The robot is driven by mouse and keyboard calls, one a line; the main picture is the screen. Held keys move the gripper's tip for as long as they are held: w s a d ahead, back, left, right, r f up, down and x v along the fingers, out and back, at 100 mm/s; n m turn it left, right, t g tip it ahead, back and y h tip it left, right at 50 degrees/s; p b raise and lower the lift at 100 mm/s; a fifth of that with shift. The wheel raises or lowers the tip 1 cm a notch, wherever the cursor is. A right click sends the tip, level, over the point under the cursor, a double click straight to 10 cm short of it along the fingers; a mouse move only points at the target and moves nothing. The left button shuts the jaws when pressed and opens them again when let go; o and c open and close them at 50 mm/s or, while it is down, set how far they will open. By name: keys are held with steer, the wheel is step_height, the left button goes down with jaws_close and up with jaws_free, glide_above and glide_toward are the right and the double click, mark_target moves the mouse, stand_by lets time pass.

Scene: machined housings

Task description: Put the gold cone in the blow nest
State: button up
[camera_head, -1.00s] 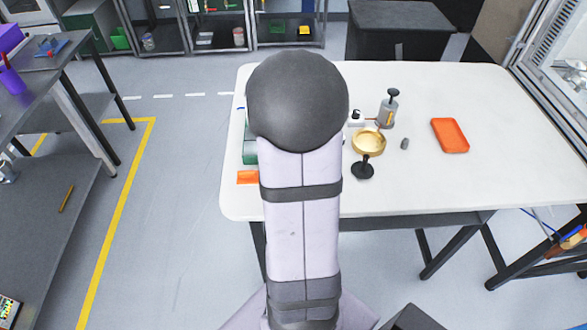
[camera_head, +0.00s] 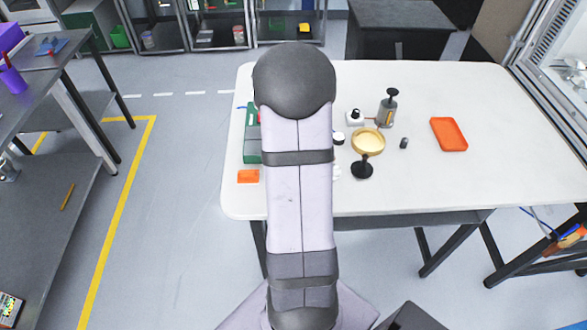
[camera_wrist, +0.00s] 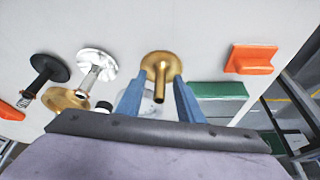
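The gold cone (camera_wrist: 160,66), a flared gold piece with a narrow stem towards the camera, stands on the white table in the wrist view. My gripper (camera_wrist: 160,76) has its two blue fingers apart on either side of it, with a visible gap beside the stem. The fingertips overlap the flange's edges; contact cannot be told. My arm hides the cone and gripper in the head view. I cannot tell for sure which thing is the blow nest. A round gold dish (camera_head: 368,142) with a pale inside stands on the table, also in the wrist view (camera_wrist: 58,100).
A green block (camera_wrist: 220,90) and an orange piece (camera_wrist: 251,59) lie on the other side. A grey pump-like device (camera_head: 387,110) and orange tray (camera_head: 449,134) stand right. The table's right is clear.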

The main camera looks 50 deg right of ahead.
jaws_close()
steer(key=shift+r, duration=0.1)
step_height(320, 180, up, 10)
steer(key=shift+f, duration=0.1)
steer(key=shift+m, duration=0.4)
steer(key=f, duration=0.1)
steer(key=s+d+f+b, duration=0.1)
steer(key=f, duration=0.1)
steer(key=s+d+f, duration=0.1)
steer(key=shift+f+b, duration=0.25)
steer(key=shift+b, duration=0.05)
steer(key=w+d+r, duration=0.5)
steer(key=d+r, duration=0.1)
steer(key=d, duration=0.3)
steer(key=shift+w+d+b, duration=0.35)
